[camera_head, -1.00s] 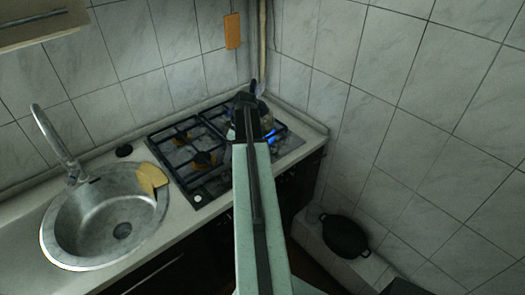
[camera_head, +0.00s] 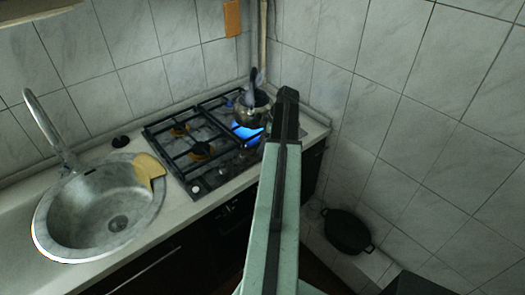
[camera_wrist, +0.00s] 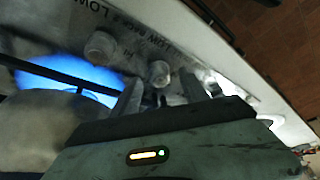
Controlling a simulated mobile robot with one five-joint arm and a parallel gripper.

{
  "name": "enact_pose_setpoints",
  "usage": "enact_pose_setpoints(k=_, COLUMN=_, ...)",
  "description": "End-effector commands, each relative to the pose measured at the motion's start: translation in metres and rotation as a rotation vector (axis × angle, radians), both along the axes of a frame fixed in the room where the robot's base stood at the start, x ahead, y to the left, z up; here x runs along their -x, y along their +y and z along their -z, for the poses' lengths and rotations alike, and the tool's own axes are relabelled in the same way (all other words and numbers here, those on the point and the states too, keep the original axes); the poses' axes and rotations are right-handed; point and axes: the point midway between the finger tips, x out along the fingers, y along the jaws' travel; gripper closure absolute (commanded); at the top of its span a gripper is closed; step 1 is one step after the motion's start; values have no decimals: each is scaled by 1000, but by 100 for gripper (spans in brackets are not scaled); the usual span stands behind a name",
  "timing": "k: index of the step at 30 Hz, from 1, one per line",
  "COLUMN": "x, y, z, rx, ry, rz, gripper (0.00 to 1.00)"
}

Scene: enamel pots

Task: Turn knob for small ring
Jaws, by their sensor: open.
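The gas hob (camera_head: 190,150) has several burners under black grates. A blue flame (camera_head: 247,131) burns under a metal pot (camera_head: 252,112) on its right side; the flame also shows in the wrist view (camera_wrist: 70,75). In the wrist view, a row of pale round knobs lies on the hob's light panel, with one knob (camera_wrist: 103,45) to the left and another knob (camera_wrist: 160,72) just beyond my fingertips. My gripper (camera_wrist: 163,88) is open, its fingers on either side of that second knob's line. Contact cannot be told. My arm hides the hob's right front in the head view.
The steel sink (camera_head: 100,215) with a yellow cloth (camera_head: 149,170) is to the left. Tiled walls close off the back and right. A black pan (camera_head: 347,231) sits low at the right. The pot's dark handle stands up near the arm.

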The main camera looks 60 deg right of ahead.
Motion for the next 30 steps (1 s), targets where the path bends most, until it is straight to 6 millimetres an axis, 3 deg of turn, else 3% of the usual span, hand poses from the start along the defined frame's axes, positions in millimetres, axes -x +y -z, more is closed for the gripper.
enact_pose_setpoints(k=1, x=-2, y=1, z=11, rx=0, ry=0, rz=0, gripper=47)
enact_pose_setpoints(k=9, x=-3, y=2, z=9, rx=0, ry=0, rz=1, gripper=47)
enact_pose_setpoints(k=11, x=-3, y=2, z=9, rx=0, ry=0, rz=1, gripper=61)
enact_pose_setpoints(k=15, x=-3, y=2, z=9, rx=0, ry=0, rz=1, gripper=100)
enact_pose_setpoints(k=16, x=-3, y=2, z=9, rx=-1, ry=1, rz=1, gripper=100)
enact_pose_setpoints(k=17, x=-4, y=-17, z=9, rx=-1, ry=0, rz=5, gripper=100)
enact_pose_setpoints(k=19, x=-3, y=-4, z=9, rx=1, ry=1, rz=2, gripper=100)
enact_pose_setpoints(k=30, x=-6, y=3, z=9, rx=-1, ry=-4, rz=-1, gripper=100)
